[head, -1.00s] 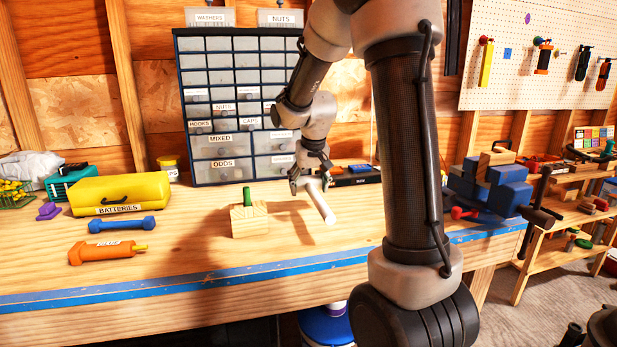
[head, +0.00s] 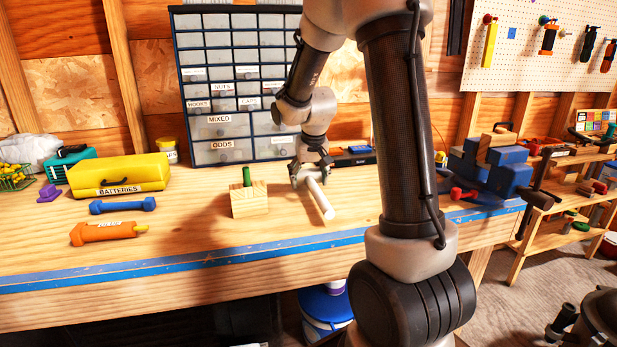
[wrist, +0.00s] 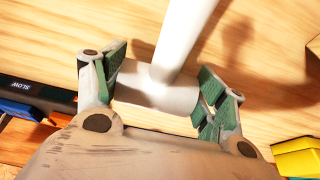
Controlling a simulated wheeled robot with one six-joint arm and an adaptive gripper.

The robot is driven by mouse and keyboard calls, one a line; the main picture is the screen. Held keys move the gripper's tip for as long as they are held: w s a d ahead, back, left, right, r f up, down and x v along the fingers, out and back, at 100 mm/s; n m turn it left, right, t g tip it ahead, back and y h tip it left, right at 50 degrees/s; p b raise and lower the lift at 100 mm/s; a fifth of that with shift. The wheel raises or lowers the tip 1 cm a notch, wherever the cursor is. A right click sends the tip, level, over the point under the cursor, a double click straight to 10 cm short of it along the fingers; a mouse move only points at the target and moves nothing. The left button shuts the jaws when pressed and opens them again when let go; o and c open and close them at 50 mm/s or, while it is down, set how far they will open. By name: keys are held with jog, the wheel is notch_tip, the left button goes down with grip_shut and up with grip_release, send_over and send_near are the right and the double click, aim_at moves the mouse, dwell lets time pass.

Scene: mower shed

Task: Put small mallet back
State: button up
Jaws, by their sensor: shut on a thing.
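The small mallet is white, with a short thick cylindrical head (wrist: 155,88) and a long plain handle (head: 321,200). My gripper (head: 309,172) is shut on the mallet's head, one green-padded finger at each end, as the wrist view (wrist: 160,88) shows. The handle slants away from the gripper toward the bench front, low over the bench top; I cannot tell whether its tip touches. To the left stands a wooden block (head: 250,204) with a green peg-like piece (head: 247,176) upright in its top.
The workbench (head: 190,225) also bears a yellow batteries box (head: 118,176), a blue dumbbell-shaped tool (head: 122,205) and an orange tool (head: 105,233) at left. A drawer cabinet (head: 235,85) stands behind. A blue vise (head: 495,165) is at right. Bench front is clear.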

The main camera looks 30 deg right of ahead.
jog(key=shift+f, duration=0.55)
jog(key=o, duration=1.5)
jog(key=v, duration=1.2)
jog(key=shift+s, duration=0.1)
jog(key=n+g, duration=0.1)
send_near(312, 181)
jog(key=shift+s+d+f, duration=0.2)
jog(key=shift+s+f, duration=0.95)
jog(key=shift+s+a+r+n+t+y, duration=0.15)
jog(key=shift+s+a+r+n+t, duration=0.45)
jog(key=shift+s, duration=2.8)
jog(key=shift+s+a+r+n+y, duration=0.2)
jog(key=shift+s+a+r, duration=0.8)
jog(key=shift+s, duration=2.4)
jog(key=shift+s+a+r+n+t+y, duration=0.25)
jog(key=shift+s+a+r, duration=0.55)
jog(key=shift+s, duration=2.65)
